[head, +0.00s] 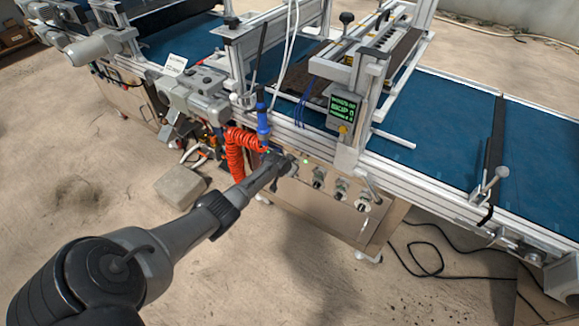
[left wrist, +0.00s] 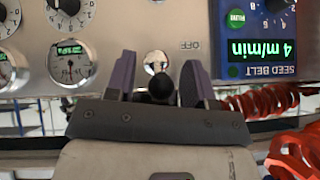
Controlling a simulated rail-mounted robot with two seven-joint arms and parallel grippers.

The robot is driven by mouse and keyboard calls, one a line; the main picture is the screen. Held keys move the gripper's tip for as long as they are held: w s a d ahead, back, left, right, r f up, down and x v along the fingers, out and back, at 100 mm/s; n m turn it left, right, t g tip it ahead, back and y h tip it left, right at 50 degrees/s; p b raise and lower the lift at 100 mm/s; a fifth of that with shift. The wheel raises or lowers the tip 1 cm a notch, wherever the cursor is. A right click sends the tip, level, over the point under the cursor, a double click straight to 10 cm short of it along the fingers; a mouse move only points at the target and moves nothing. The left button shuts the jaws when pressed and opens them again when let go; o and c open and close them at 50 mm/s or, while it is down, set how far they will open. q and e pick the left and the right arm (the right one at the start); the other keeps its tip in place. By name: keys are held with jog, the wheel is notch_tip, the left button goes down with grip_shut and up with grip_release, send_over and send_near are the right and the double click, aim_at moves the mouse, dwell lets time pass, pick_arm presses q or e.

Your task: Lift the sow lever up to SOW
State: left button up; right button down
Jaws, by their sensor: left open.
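My left gripper (head: 278,164) is at the steel front panel of the machine in the head view, reaching in from the lower left. In the left wrist view my left gripper (left wrist: 158,80) is open, with one purple-grey finger on each side of the sow lever. The sow lever (left wrist: 160,88) shows a black round knob pointing towards the camera and a shiny metal pivot on the panel behind it. There is a gap between each finger and the knob. In the head view the lever is mostly hidden by the gripper. My right gripper is not in view.
A blue seed belt display (left wrist: 258,42) and several round gauges (left wrist: 70,64) flank the lever. A red coiled hose (head: 238,150) and a blue-handled tool (head: 263,122) hang close to the gripper. Several knobs (head: 341,190) sit to its right. A blue conveyor belt (head: 440,120) runs above.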

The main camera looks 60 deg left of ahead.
pick_arm(q)
jog(key=shift+s+d+r+p, duration=0.1)
jog(key=shift+s+r+p, duration=0.1)
jog(key=shift+r+p, duration=0.2)
jog(key=p+v, duration=0.9)
jog(key=v, duration=0.4)
jog(key=shift+f, duration=0.15)
